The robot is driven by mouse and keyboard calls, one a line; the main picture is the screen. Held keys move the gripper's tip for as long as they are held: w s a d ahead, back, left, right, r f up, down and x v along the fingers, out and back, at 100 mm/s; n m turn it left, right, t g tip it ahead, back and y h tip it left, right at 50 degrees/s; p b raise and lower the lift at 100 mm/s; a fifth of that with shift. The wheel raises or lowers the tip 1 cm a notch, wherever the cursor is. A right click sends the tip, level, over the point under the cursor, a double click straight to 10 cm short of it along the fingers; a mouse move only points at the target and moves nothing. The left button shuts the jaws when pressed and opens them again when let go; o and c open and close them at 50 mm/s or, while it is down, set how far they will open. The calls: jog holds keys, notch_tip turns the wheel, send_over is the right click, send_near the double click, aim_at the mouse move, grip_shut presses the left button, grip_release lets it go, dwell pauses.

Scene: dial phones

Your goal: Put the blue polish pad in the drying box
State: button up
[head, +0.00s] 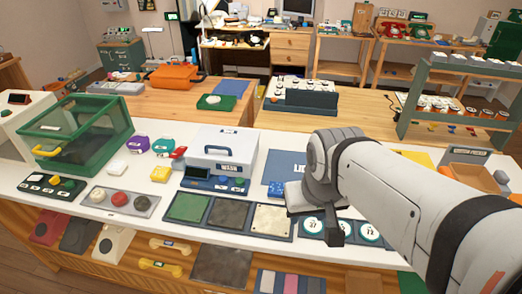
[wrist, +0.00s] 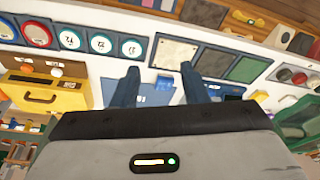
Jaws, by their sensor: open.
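A small light-blue piece (wrist: 164,84), which looks like the blue polish pad, lies on the white worktop in the wrist view. In the head view my gripper (head: 314,215) is over the front of the worktop. A green clear-walled box with a yellow handle (head: 80,130), probably the drying box, stands at left and looks closed.
A white box marked WASH (head: 225,148) stands at the middle back. Green, grey and cream tiles (head: 230,213) lie along the front, with numbered dials (head: 340,230) to their right. A tray of round pieces (head: 120,202) is at left. Small coloured blocks lie near the green box.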

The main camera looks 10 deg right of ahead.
jog(key=o, duration=0.9)
jog(key=w+a+f+t, duration=0.1)
jog(key=w+f, duration=0.2)
jog(key=w, duration=0.2)
jog(key=w+a+f+t+y+b, duration=0.1)
jog(key=w+a+f, duration=0.1)
jog(key=w, duration=0.3)
jog(key=w+a+f+m+t, duration=0.1)
jog(key=w+f, duration=0.2)
jog(key=w, duration=0.3)
jog(key=shift+a+f, duration=0.4)
jog(key=m+t+h+b, duration=0.1)
jog(key=m+t+h, duration=0.1)
jog(key=m+h, duration=0.15)
send_near(277, 188)
jog(key=f, duration=0.1)
jog(key=w+f+n, duration=0.1)
jog(key=shift+f, duration=0.25)
jog(key=shift+w+d+f+t, duration=0.2)
jog(key=shift+f+t, duration=0.1)
jog(key=shift+w+r+x, duration=0.1)
jog(key=shift+r+x, duration=0.05)
jog(key=shift+x, duration=1.65)
jog(key=shift+w+r+x, duration=0.1)
jog(key=shift+x, duration=1.75)
